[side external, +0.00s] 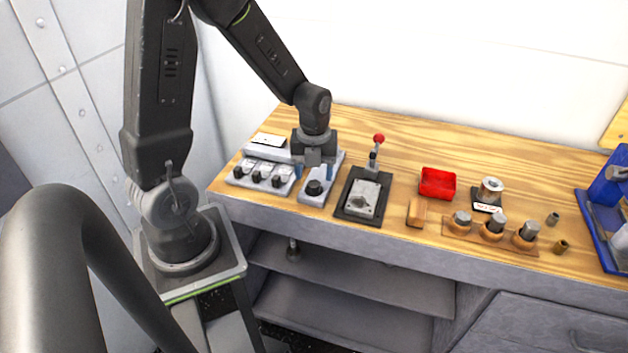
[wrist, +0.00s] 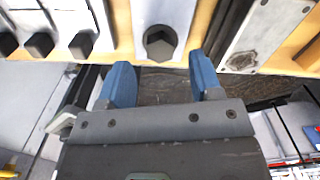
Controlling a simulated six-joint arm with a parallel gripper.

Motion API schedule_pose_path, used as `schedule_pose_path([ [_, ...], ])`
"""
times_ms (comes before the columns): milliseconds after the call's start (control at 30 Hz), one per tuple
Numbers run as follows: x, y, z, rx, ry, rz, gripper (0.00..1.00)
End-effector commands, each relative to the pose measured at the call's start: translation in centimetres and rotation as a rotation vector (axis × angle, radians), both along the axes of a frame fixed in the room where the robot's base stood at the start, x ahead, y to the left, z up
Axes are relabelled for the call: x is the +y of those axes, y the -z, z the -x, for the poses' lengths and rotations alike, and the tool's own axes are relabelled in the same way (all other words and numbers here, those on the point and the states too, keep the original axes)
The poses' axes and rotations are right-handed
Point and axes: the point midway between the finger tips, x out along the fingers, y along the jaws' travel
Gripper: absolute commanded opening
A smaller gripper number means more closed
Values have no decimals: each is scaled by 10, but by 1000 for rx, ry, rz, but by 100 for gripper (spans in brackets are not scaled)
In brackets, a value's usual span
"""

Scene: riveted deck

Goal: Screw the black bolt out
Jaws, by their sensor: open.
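The black bolt (wrist: 159,42) has a hexagonal head and sits in a light grey plate (wrist: 146,12) in the wrist view. It also shows as a dark knob on its small plate in the side view (side external: 314,187). How far it is threaded in cannot be told. My gripper (wrist: 162,70) is open, with its two blue fingers spread and nothing between them in the wrist view. The bolt lies just beyond the fingertips, roughly centred between them, apart from both. In the side view my gripper (side external: 312,173) hangs low, just behind the bolt.
Left of the bolt is a panel with three black knobs (side external: 260,177). Right of it stands a plate with a red-balled lever (side external: 376,150). Farther right are a red tray (side external: 438,183), a wooden block (side external: 416,213) and a wooden rack (side external: 471,235) of metal cylinders.

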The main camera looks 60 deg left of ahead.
Motion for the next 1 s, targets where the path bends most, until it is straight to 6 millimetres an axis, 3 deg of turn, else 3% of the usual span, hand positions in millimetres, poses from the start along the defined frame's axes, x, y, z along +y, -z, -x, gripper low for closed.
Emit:
schedule_pose_path([
  [200,0,27,1,3,0,2,59],
  [600,0,33,0,0,-1,0,58],
  [1000,0,32,0,-1,0,-1,19],
])
